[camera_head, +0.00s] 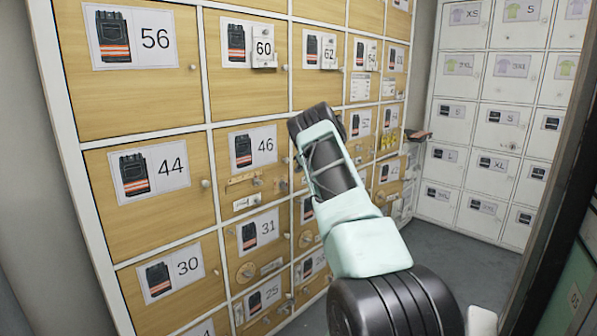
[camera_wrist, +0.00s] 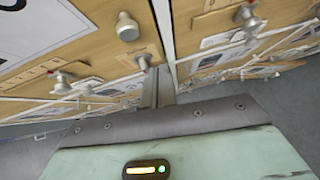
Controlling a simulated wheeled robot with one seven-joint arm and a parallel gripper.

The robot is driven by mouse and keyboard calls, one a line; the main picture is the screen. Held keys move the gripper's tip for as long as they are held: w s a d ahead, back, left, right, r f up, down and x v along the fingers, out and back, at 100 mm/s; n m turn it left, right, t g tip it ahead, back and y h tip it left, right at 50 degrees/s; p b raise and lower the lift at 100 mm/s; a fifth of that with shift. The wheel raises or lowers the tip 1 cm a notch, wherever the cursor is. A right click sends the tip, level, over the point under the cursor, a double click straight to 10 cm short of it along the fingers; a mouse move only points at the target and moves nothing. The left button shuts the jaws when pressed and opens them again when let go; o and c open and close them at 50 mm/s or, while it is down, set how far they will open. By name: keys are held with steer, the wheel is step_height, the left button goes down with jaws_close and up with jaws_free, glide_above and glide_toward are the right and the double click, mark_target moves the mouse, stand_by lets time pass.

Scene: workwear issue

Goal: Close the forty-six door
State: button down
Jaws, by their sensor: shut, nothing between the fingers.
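The forty-six door (camera_head: 228,140) is a light wooden locker door in the white-framed wall, with a picture label showing a dark garment with orange stripes. It looks about flush with its neighbours in the head view; I cannot tell whether a small gap is open. A wooden strip and small fittings sit on its lower part. In the wrist view my gripper (camera_wrist: 155,86) is shut and empty, its fingers pointing at the locker fronts near a white divider. Metal knobs stand out around it. In the head view my arm hides the gripper.
The forty-four door (camera_head: 190,205) is at left and the thirty-one door (camera_head: 245,222) below, both looking shut. A small dark-topped thing (camera_head: 418,135) juts out farther right. White lockers (camera_head: 460,135) line the back wall. Grey floor (camera_head: 460,262) is clear at right.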

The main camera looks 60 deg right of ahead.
steer(key=v, duration=0.8)
steer(key=shift+s+d, duration=0.35)
